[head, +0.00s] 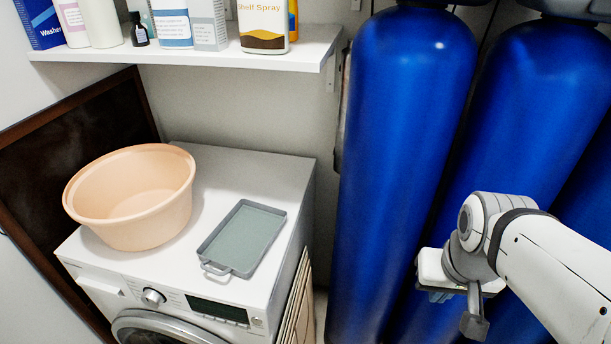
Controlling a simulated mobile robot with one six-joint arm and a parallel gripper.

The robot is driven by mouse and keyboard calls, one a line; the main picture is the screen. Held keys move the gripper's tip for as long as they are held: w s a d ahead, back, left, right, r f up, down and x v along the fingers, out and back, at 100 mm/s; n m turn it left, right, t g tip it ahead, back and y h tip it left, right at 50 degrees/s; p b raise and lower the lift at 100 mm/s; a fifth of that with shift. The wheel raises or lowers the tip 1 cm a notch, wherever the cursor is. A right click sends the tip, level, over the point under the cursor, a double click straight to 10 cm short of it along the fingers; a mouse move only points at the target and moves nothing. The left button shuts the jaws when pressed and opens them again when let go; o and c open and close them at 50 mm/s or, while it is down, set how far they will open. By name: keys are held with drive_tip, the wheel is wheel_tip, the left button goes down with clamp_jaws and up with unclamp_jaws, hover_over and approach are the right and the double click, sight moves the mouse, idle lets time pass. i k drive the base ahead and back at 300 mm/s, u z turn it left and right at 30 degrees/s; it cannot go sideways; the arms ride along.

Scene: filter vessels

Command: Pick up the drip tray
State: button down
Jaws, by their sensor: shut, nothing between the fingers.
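The drip tray (243,239) is a shallow grey-blue rectangular tray with a raised rim and a small loop handle at its near left end. It lies flat on top of the white washing machine (185,262), towards its right side. My gripper (440,296) is at the right of the head view, in front of the blue vessels, well to the right of the tray and apart from it. It is shut and empty. Its fingertips are small and partly hidden under the white gripper body.
A peach basin (132,197) stands left of the tray on the machine. A shelf (190,52) with several bottles and boxes hangs above and behind. Tall blue vessels (400,150) stand right of the machine. Flat panels (299,312) lean by its right side. Space above the tray is clear.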

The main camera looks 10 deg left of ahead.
sight(241, 241)
drive_tip(key=z, duration=0.2)
drive_tip(key=k, duration=0.85)
drive_tip(key=u, duration=1.05)
drive_tip(key=i, duration=1)
drive_tip(key=u, duration=0.05)
drive_tip(key=k, duration=1.2)
drive_tip(key=u, duration=0.2)
drive_tip(key=i, duration=0.7)
drive_tip(key=u, duration=0.55)
